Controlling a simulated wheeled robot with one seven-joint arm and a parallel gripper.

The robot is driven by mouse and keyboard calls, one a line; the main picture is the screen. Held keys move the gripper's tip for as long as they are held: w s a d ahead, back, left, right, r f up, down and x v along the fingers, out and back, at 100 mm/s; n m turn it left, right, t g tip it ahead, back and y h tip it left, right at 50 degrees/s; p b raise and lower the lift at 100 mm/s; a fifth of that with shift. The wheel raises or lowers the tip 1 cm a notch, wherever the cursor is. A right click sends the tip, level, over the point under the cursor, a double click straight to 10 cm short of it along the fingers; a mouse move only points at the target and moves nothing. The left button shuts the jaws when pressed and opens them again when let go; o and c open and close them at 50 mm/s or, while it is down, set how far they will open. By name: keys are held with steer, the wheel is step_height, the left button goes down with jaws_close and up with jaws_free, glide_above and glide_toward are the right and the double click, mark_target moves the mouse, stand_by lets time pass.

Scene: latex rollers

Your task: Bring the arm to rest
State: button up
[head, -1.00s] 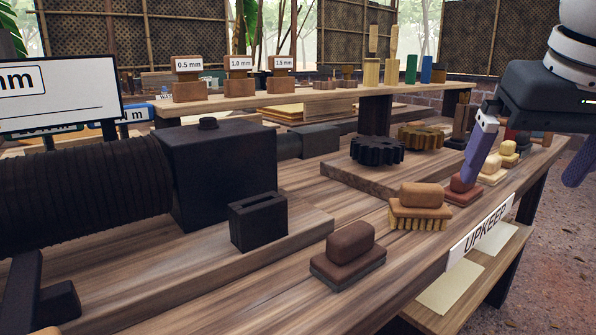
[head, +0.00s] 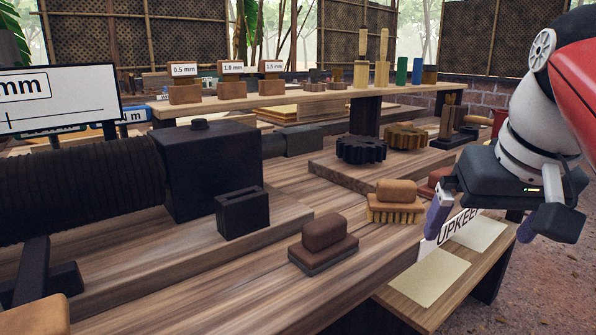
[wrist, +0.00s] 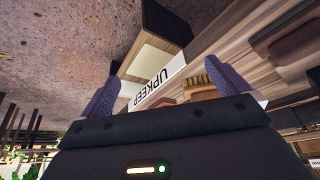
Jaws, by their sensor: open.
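My gripper (head: 482,222) hangs at the right in the head view, beside the bench's front edge and in front of the white UPKEEP sign (head: 447,228). Its two purple fingers are spread wide with nothing between them. In the wrist view, the open fingers (wrist: 168,88) frame the upside-down UPKEEP sign (wrist: 158,82). My white and red arm comes in from the upper right and hides part of the bench's far right end.
A brown block on a dark base (head: 323,245) and a bristle brush (head: 397,202) stand near the bench's front edge. Two gears (head: 361,149) sit on a raised board. A lower shelf (head: 430,277) holds pale sheets. Open floor lies at the right.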

steer(key=s+a+f+p, duration=0.1)
steer(key=s+a+f, duration=0.1)
steer(key=f, duration=0.9)
steer(key=s+a+f+n+p, duration=0.1)
steer(key=a+f, duration=0.3)
steer(key=f, duration=0.7)
steer(key=shift+s+a+t, duration=0.4)
steer(key=shift+s, duration=0.3)
